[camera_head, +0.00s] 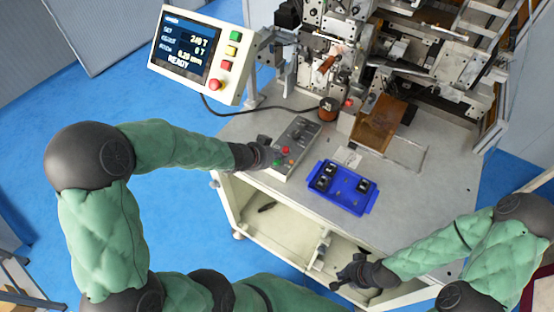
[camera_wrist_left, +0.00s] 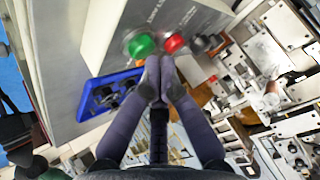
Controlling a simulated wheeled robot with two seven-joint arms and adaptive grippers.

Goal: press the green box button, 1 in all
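The grey control box (camera_head: 297,140) lies on the machine's table and carries a green button (camera_head: 277,163) and a red button (camera_head: 285,150). In the left wrist view the green button (camera_wrist_left: 140,45) is large, with the red button (camera_wrist_left: 174,42) to its right. My left gripper (camera_head: 273,157) is at the box's front end, beside the green button. In the left wrist view its fingertips (camera_wrist_left: 160,70) are together and empty, just below the two buttons; whether they touch the box I cannot tell. My right gripper (camera_head: 342,280) is low, in front of the table's open shelf; its fingers are too small to judge.
A blue tray (camera_head: 342,207) with black parts lies right of the box. A tilted display panel (camera_head: 205,55) with its own coloured buttons stands at the back left. The winder machine (camera_head: 405,60) fills the back. The table's right front (camera_head: 425,205) is clear.

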